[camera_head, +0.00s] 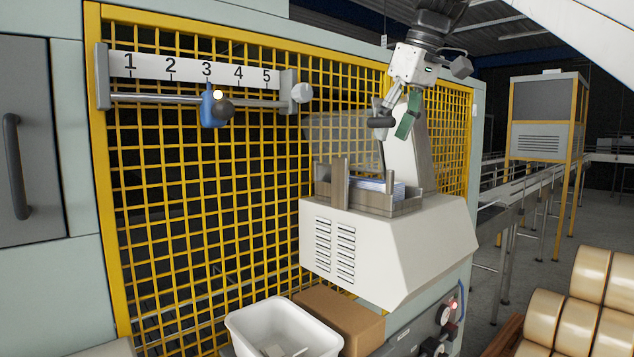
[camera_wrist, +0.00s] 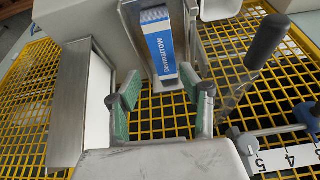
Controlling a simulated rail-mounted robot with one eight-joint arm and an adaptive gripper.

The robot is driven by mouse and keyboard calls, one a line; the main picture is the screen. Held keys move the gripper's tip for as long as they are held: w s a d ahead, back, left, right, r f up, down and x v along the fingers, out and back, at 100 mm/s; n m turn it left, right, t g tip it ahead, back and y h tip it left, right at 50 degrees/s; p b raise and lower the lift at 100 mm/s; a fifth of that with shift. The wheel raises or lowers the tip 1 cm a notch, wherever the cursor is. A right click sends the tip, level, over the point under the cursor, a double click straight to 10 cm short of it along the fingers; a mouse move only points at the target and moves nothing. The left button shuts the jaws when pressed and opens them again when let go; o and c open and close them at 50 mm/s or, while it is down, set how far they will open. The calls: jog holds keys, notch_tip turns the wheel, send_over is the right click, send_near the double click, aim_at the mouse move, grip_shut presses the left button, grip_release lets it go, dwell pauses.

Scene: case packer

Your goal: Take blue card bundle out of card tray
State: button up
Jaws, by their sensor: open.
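The card tray (camera_head: 365,202) is a grey-brown open holder on top of a white machine housing. A card bundle (camera_head: 385,186) stands in it, with pale edges visible above the tray's wall. In the wrist view the blue card bundle (camera_wrist: 158,45) has a blue and white face with lettering and sits between the tray's grey side walls (camera_wrist: 194,32). My gripper (camera_head: 395,118) is open and empty, above the tray and apart from it. In the wrist view my gripper (camera_wrist: 160,82) shows two green-padded fingers spread to either side of the bundle's near end.
A yellow mesh guard (camera_head: 200,170) stands behind the housing (camera_head: 395,245). A numbered rail with a blue slider (camera_head: 210,108) is at upper left. A white bin (camera_head: 283,325) and a cardboard box (camera_head: 345,318) sit below. Rolls (camera_head: 580,320) lie at lower right.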

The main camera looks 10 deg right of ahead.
aim_at(367, 179)
jog(key=x, duration=0.5)
jog(key=a+x, duration=0.1)
jog(key=x, duration=0.2)
jog(key=shift+w+r, duration=0.1)
jog(key=shift+w, duration=0.25)
jog(key=b+x, duration=0.1)
jog(key=x, duration=0.4)
jog(key=shift+w, duration=0.1)
jog(key=shift+r, duration=0.1)
jog(key=c, duration=0.9)
